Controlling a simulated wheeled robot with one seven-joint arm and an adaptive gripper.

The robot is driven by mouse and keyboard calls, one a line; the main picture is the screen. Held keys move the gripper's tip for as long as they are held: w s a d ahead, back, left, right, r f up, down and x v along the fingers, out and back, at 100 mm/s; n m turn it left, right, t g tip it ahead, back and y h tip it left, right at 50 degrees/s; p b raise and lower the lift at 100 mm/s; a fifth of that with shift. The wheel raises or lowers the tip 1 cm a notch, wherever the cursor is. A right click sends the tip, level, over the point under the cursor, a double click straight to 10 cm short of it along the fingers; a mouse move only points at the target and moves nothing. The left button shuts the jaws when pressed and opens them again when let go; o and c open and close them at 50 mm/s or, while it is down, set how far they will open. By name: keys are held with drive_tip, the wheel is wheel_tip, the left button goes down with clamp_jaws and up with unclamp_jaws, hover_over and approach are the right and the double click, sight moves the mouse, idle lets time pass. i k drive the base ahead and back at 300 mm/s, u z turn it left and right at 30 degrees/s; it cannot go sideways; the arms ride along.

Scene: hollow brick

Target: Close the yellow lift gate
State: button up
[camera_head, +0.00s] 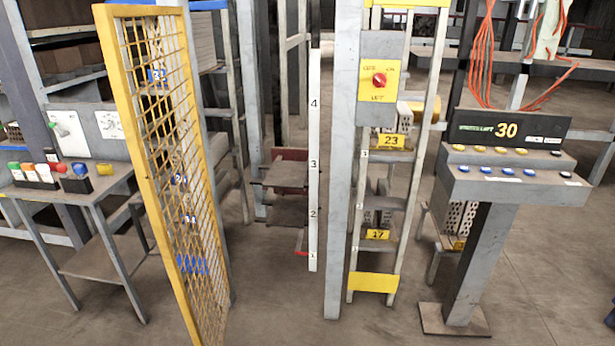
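The yellow lift gate (133,130) is a tall mesh panel in a yellow frame at the left. It stands swung open, angled toward me, with its far edge along a grey post (212,160). To its right is the lift opening, with a dark reddish platform (288,172) and a white strip (314,150) numbered 1 to 4. A grey post (343,170) bounds the opening on the right, apart from the gate. My gripper is not in view.
A control stand (475,230) marked 30 with several buttons is at the right. A small table (100,190) with coloured buttons stands left of the gate. The floor in front (275,305) is clear.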

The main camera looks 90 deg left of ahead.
sight(105, 14)
drive_tip(key=k, duration=1.55)
drive_tip(key=u, duration=2.6)
drive_tip(key=i, duration=0.5)
drive_tip(key=z, duration=1.2)
drive_tip(key=k, duration=1.15)
drive_tip(key=u, duration=1.15)
drive_tip(key=i, duration=0.3)
